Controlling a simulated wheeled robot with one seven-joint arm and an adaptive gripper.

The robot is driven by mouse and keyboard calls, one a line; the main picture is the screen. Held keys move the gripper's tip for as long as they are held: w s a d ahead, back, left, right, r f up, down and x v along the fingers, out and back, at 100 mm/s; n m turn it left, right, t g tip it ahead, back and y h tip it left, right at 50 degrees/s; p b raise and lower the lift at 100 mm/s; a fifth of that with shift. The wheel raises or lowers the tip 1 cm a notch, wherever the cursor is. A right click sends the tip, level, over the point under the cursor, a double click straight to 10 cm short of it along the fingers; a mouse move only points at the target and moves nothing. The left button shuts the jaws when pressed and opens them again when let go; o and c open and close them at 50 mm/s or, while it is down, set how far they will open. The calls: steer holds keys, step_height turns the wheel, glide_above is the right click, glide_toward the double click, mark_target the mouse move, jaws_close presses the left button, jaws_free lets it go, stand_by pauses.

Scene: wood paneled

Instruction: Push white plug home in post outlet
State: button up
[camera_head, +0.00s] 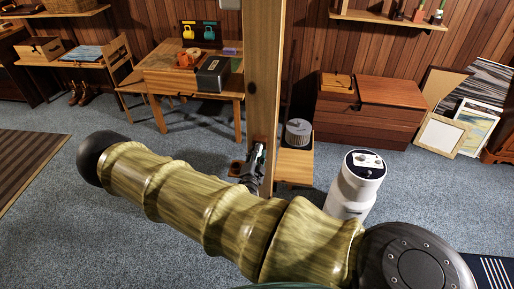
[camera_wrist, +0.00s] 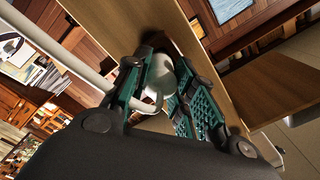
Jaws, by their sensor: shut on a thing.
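My gripper (camera_wrist: 172,95) is shut on the white plug (camera_wrist: 159,76), which sits between its green-padded fingers in the wrist view. A thick pale cord (camera_wrist: 75,68) curves off to the left from the plug. The plug's front is close against the wooden post (camera_wrist: 208,60); a dark patch of outlet shows just past the fingertips, and I cannot tell how deep the plug sits. In the head view my gripper (camera_head: 255,163) is at the left side of the post (camera_head: 264,90), low down. The outlet and plug are mostly hidden there by the gripper and arm.
A small wooden stand (camera_head: 294,168) with a grey round drum (camera_head: 298,131) is right of the post. A white cylinder (camera_head: 352,188) stands in front. A wooden desk (camera_head: 160,85) is behind left; a wooden chest (camera_head: 385,113) is behind right. Carpet is open at left.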

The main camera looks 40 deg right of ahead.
steer(key=shift+w+d, duration=0.3)
steer(key=shift+d, duration=0.1)
steer(key=o, duration=1.1)
steer(key=shift+a, duration=0.1)
steer(key=v, duration=1.2)
